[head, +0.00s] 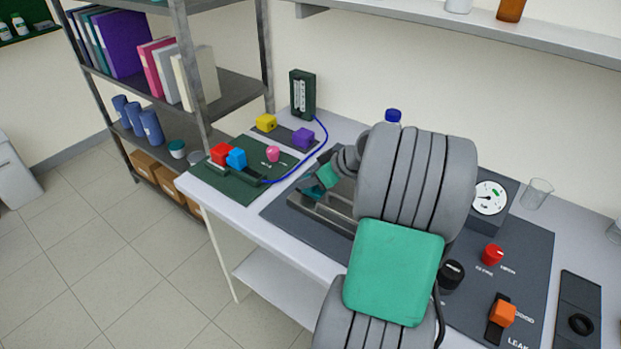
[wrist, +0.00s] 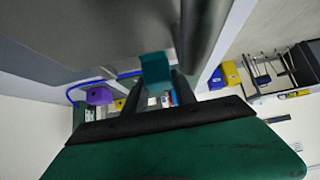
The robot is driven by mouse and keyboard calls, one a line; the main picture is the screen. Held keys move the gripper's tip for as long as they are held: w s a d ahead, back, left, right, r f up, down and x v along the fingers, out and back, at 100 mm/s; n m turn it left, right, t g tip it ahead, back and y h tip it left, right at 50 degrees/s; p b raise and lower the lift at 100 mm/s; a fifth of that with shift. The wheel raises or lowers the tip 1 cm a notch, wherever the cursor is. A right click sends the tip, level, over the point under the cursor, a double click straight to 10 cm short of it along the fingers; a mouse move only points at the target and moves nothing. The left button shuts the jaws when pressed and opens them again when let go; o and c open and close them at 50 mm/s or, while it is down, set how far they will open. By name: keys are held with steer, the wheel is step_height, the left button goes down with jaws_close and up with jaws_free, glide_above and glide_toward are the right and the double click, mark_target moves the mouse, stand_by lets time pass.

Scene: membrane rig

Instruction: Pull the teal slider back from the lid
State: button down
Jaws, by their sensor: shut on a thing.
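The teal slider (wrist: 155,70) shows in the wrist view between the two dark fingers of my gripper (wrist: 157,84), which is shut on it. In the head view a small teal piece (head: 327,175) shows at the end of my arm, above the metal rails (head: 322,212) of the rig. My arm covers much of the rig there. I cannot clearly make out the lid; a grey metal surface lies close beside the slider in the wrist view.
A green mat (head: 240,185) with red (head: 221,153) and blue (head: 237,159) blocks lies left of the rig. Yellow (head: 266,122) and purple (head: 303,138) blocks stand behind it. A gauge (head: 490,198), red knob (head: 493,254) and orange handle (head: 502,313) are at right.

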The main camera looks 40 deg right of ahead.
mark_target(318, 191)
steer(key=shift+w+a+f+b, duration=0.1)
steer(key=shift+w+a+b, duration=0.2)
steer(key=shift+w, duration=0.35)
steer(key=shift+w+a+f+b, duration=0.15)
steer(key=shift+w+b, duration=0.2)
steer(key=shift+w, duration=0.25)
steer(key=shift+r, duration=0.3)
steer(key=c, duration=1.4)
jaws_free()
steer(key=shift+o, duration=0.8)
steer(key=shift+w, duration=0.15)
steer(key=shift+o, duration=1.2)
steer(key=v, duration=0.8)
steer(key=shift+f+b, duration=0.1)
steer(key=shift+b, duration=0.3)
